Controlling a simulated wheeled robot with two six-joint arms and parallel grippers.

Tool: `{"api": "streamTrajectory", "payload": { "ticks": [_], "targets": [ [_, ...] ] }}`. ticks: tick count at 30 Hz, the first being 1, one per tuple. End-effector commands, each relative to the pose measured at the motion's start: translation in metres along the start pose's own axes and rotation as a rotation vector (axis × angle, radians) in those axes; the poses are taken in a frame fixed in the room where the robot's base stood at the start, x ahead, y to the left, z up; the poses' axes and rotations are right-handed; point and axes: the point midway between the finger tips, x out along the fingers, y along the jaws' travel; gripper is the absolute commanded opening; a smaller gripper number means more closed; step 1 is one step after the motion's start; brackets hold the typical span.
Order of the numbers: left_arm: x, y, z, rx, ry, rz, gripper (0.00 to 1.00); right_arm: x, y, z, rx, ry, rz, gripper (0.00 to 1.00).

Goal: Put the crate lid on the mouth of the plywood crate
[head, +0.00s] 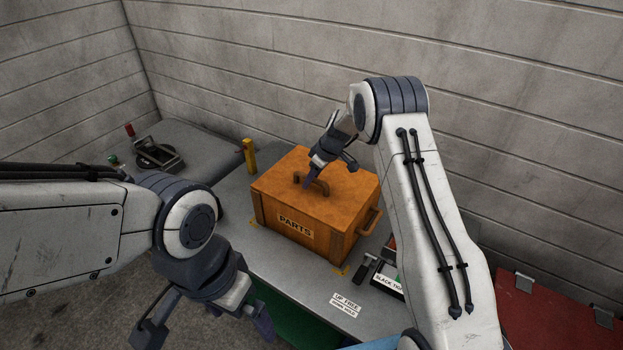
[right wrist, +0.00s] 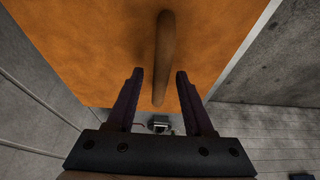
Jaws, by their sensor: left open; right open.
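The orange-brown plywood crate (head: 322,247) with a PARTS label stands on the grey bench. The orange crate lid (head: 345,196) lies across its mouth and looks level; I see no clear gap along the edges in view. The lid's brown bar handle (head: 318,187) stands up from its top, and in the right wrist view the handle (right wrist: 163,55) runs between the open fingers. My right gripper (head: 331,173) is open at the handle, above the lid (right wrist: 90,50). My left gripper (head: 205,325) is open and empty in front of the bench, away from the crate.
A yellow post (head: 249,157) stands behind the crate's left side. A dark belt surface (head: 205,150) lies at the back left. White labels (head: 345,304) lie on the bench front. A red panel (head: 560,318) is at the right. Walls close off the back.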

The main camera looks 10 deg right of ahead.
Motion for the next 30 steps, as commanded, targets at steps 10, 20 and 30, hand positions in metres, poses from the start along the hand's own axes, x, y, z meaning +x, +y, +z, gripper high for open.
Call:
{"api": "streamTrajectory", "payload": {
  "ticks": [10,20,30],
  "targets": [
    [0.020,-0.001,0.001,0.001,0.000,0.000,1.00,-0.066,0.002,0.000,0.000,0.004,0.006,0.52],
    [0.028,-0.002,0.002,0.001,0.000,0.000,1.00,-0.112,0.001,0.001,0.001,0.001,0.001,0.52],
    [0.027,-0.002,0.001,0.001,0.000,0.000,1.00,-0.129,-0.053,-0.015,0.009,-0.027,-0.029,0.52]
  ]
}}
